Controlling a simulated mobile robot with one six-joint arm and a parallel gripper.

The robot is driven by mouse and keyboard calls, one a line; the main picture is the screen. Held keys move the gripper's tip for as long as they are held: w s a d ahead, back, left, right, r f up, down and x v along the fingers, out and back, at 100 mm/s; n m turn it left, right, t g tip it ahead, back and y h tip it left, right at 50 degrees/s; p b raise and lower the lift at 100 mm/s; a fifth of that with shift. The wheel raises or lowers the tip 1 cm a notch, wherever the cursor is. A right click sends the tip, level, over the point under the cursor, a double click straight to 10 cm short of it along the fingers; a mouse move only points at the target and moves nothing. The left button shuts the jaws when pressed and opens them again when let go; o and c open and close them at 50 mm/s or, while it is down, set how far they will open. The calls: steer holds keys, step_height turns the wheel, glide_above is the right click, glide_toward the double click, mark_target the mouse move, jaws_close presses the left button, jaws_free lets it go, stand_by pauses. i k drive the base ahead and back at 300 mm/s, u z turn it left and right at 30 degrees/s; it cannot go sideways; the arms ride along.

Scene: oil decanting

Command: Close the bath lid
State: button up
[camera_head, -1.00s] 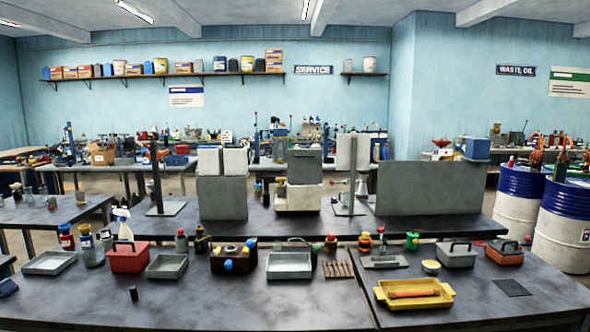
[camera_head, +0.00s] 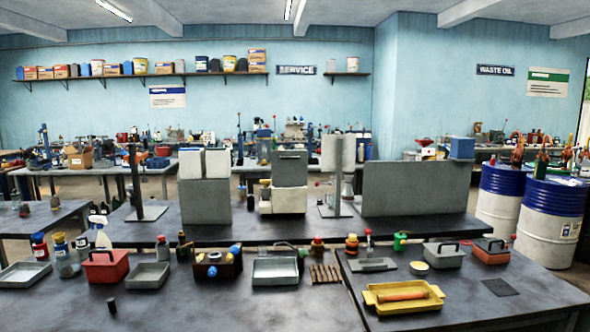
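No thing in view is clearly marked as the bath. A cream unit (camera_head: 283,201) stands on the second bench with a grey panel (camera_head: 289,168) upright over it; this may be a bath with its lid raised, but I cannot tell for sure. To its left is a grey box (camera_head: 204,202) with two pale upright blocks (camera_head: 217,163) above it. To its right is a wide grey panel or box (camera_head: 415,189). My gripper is not in view.
The front bench (camera_head: 200,312) holds grey trays (camera_head: 275,271), a red toolbox (camera_head: 105,267), bottles and a yellow tray (camera_head: 404,296) with an orange roll. It lies between me and the second bench (camera_head: 335,233). Blue-and-white drums (camera_head: 549,222) stand at right.

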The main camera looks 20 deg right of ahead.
mark_target(289, 167)
steer(key=z, duration=0.15)
steer(key=i, duration=1.35)
steer(key=z, duration=0.2)
